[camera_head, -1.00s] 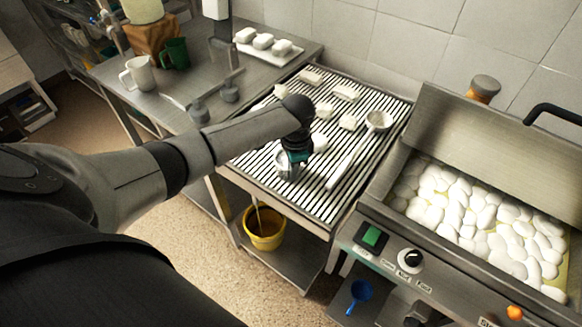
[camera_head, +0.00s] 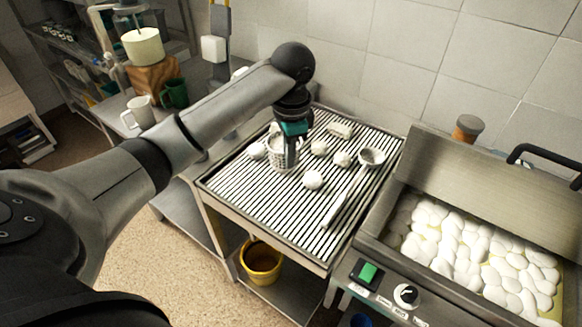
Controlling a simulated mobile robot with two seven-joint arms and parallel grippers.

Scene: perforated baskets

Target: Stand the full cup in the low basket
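A small white perforated cup-shaped container (camera_head: 283,160) stands on the slatted draining table (camera_head: 255,205), below and around my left gripper's fingers. My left gripper (camera_head: 286,152) points down at it from above. The fingers overlap the container, and I cannot tell whether they grip it or are apart. The container's contents are hidden by the gripper. I cannot make out a separate low basket. My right gripper is not in view.
Several white lumps, one a round lump (camera_head: 312,180), and a long-handled ladle (camera_head: 371,158) lie on the slats. A vat of white lumps (camera_head: 470,245) is at right. A white mug (camera_head: 140,112) and green mug (camera_head: 175,93) stand at back left. A yellow bucket (camera_head: 262,262) is below.

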